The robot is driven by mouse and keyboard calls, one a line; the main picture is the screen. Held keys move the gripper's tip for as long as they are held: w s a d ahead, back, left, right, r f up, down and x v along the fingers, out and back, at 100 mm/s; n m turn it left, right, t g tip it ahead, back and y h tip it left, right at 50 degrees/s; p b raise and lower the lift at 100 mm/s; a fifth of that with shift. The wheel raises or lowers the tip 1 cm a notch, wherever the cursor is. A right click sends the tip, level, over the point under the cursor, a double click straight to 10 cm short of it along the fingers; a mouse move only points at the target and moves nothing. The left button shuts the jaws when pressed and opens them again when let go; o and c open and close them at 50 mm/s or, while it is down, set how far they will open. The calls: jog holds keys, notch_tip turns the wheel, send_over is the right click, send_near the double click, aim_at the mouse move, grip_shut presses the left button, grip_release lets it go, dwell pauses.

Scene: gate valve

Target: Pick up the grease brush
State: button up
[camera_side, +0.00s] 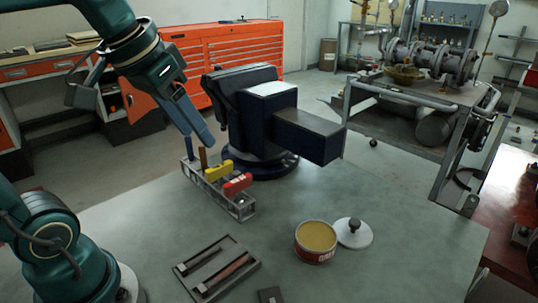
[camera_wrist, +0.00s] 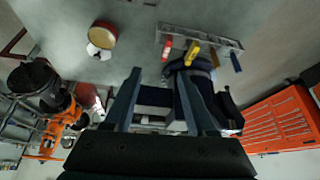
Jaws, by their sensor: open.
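A metal rack (camera_side: 243,208) on the bench holds several upright handled tools: a blue one (camera_side: 189,149), a brown one (camera_side: 203,158), a yellow one (camera_side: 217,171) and a red one (camera_side: 237,184). The rack (camera_wrist: 225,41) also shows at the top of the wrist view. I cannot tell for certain which tool is the grease brush; no bristles show. A flat tray (camera_side: 252,259) at the front holds a brown-handled item (camera_side: 234,267). My gripper (camera_side: 203,138) is open and empty, above and close to the rack's far end. Its fingers (camera_wrist: 158,76) are apart in the wrist view.
A dark blue vise (camera_side: 262,120) stands just behind and right of the rack. An open red tin (camera_side: 316,243) of yellowish grease and a white lid (camera_side: 353,233) sit to the right. The right part of the bench (camera_side: 420,235) is clear.

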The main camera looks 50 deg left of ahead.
jog(key=w+a+n+y, duration=0.1)
jog(key=w+a, duration=0.3)
jog(key=a, duration=0.2)
jog(key=w+a+n, duration=0.1)
jog(key=w+a, duration=0.2)
jog(key=a, duration=0.3)
jog(key=n+g, duration=0.1)
jog(key=n, duration=0.1)
send_over(186, 141)
notch_tip(186, 141, down, 3)
jog(key=f, duration=0.6)
jog(key=s+f, duration=0.1)
jog(key=f, duration=0.2)
jog(key=shift+d+f, duration=0.15)
jog(key=shift+d, duration=0.15)
jog(key=shift+x, duration=2.9)
jog(key=shift+s+a, duration=0.1)
jog(key=shift+s, duration=0.05)
grip_shut()
